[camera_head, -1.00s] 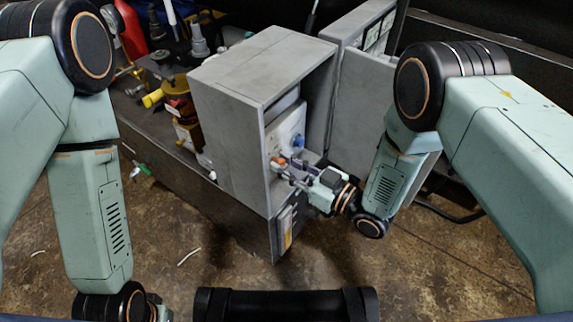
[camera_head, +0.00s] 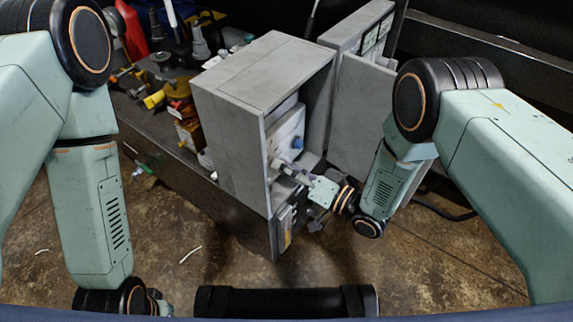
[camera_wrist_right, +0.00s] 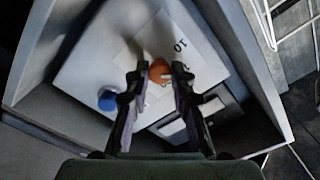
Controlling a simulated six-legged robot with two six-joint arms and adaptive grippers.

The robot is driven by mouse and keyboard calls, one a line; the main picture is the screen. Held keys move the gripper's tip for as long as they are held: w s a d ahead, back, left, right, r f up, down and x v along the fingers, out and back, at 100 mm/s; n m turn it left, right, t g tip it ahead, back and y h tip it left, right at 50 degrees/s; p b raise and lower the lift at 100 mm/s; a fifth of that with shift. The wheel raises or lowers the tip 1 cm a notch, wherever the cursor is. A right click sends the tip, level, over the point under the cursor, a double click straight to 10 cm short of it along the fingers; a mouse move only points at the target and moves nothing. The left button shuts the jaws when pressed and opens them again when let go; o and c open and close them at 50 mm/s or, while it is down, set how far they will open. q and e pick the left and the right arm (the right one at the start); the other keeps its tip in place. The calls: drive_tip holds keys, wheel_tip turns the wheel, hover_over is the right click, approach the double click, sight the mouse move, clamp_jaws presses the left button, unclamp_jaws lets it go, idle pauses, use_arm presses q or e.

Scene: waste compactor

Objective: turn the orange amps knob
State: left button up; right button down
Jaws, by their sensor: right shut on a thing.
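The orange amps knob (camera_wrist_right: 160,71) shows in the right wrist view on a white panel (camera_wrist_right: 110,65) inside an open grey box (camera_head: 262,72). My right gripper (camera_wrist_right: 155,78) is shut on the orange knob, with one finger on each side of it. In the head view my right gripper (camera_head: 285,165) reaches into the box's open side and hides the orange knob. A blue knob (camera_wrist_right: 107,99) sits on the same panel, apart from the fingers; it also shows in the head view (camera_head: 297,142). Of my left gripper only a small part (camera_head: 158,303) shows at the bottom left, its fingers unclear.
The box's open grey door (camera_head: 362,115) stands to its right, near my right arm. The box walls surround the right gripper closely. Several bottles and tools crowd the dark bench (camera_head: 160,165) to the left. The brown floor in front is mostly clear.

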drive_tip(key=shift+f+m, duration=0.1)
drive_tip(key=shift+m, duration=1.3)
drive_tip(key=shift+s, duration=0.1)
drive_tip(key=c, duration=1.1)
unclamp_jaws()
drive_tip(key=shift+c, duration=0.2)
drive_tip(key=shift+d, duration=0.15)
drive_tip(key=v, duration=1.1)
drive_tip(key=shift+s+d, duration=0.2)
drive_tip(key=shift+d, duration=0.1)
